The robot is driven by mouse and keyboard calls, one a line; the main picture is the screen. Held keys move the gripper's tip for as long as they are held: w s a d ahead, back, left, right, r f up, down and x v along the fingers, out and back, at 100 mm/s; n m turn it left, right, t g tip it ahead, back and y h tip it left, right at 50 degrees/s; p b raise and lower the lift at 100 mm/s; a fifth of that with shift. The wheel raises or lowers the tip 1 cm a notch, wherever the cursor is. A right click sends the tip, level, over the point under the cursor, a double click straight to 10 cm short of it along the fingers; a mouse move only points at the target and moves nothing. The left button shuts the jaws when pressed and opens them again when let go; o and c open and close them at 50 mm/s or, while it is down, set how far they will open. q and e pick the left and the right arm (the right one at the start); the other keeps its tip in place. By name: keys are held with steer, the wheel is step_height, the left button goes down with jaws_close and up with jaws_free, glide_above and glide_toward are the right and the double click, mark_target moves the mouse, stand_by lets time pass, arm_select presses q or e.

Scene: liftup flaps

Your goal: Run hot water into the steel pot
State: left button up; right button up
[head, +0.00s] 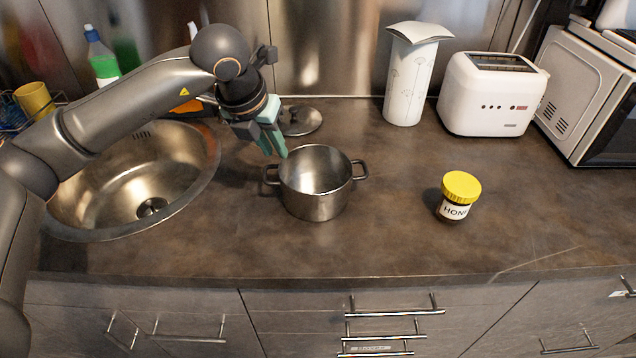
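The steel pot (316,186) stands upright on the counter, right of the sink. It has two side handles, no lid on it, and looks empty inside. The round steel sink (75,217) is at the left, with a dark drain at its bottom. My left gripper (273,145), with teal fingertips, points down just behind and left of the pot, near its left handle. Its fingertips look close together, but I cannot tell whether they are shut. I see no clear tap; my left arm covers the area behind the sink. My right gripper is out of view.
A lid (302,120) lies behind the pot. A honey jar (459,195) with a yellow cap stands to the right. A white patterned container (407,80), toaster (491,95) and microwave (590,95) line the back. A green bottle (103,62) and yellow cup (34,99) are at left.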

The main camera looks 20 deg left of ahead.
mark_target(285, 168)
arm_select(q)
steer(key=x, duration=0.3)
steer(key=shift+d+f, duration=0.1)
steer(key=shift+f, duration=0.15)
steer(key=shift+p+x, duration=0.35)
steer(key=shift+x, duration=2.4)
steer(key=shift+s, duration=0.1)
steer(key=shift+c, duration=0.4)
jaws_close()
steer(key=shift+r, duration=0.1)
